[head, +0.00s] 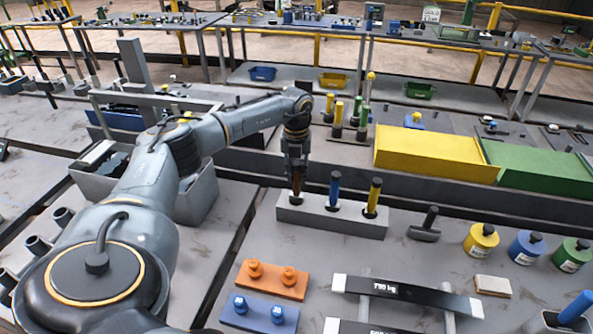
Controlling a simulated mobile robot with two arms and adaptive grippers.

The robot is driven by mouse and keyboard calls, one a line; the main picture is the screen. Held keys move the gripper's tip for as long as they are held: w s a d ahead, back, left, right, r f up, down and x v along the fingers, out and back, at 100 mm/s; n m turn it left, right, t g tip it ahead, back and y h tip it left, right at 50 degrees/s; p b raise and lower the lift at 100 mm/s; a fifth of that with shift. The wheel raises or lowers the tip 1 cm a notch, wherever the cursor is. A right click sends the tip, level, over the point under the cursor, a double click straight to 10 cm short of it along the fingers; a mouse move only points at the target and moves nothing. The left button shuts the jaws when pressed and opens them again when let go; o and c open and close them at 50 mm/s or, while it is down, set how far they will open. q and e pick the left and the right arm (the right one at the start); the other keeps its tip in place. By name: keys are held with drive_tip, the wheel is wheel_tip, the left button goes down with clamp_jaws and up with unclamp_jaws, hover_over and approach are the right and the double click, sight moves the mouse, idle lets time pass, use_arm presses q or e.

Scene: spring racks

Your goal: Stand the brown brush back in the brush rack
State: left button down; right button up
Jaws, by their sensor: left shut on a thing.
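The brown brush (297,181) is upright at the left hole of the brush rack (331,221), a light grey block. My left gripper (296,165) points down and is shut on the brush's upper part. The brush's lower end meets the dark hole; I cannot tell how deep it sits. A blue brush (335,187) stands in the middle hole and a yellow brush (374,193) in the right hole. My right gripper is not in view.
A dark-handled tool (427,226) lies right of the rack, with yellow (481,240), blue (526,246) and green (570,254) weights beyond. Orange (272,280) and blue (259,312) plates with knobs lie in front. Yellow (436,155) and green bins stand behind.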

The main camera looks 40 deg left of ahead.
sight(296, 163)
use_arm(q)
drive_tip(key=shift+f+b, duration=0.4)
drive_tip(key=shift+f, duration=0.35)
drive_tip(key=c, duration=0.6)
unclamp_jaws()
drive_tip(key=shift+r, duration=0.1)
drive_tip(key=shift+r+p, duration=2.85)
drive_tip(key=shift+r, duration=0.6)
drive_tip(key=shift+f, duration=0.1)
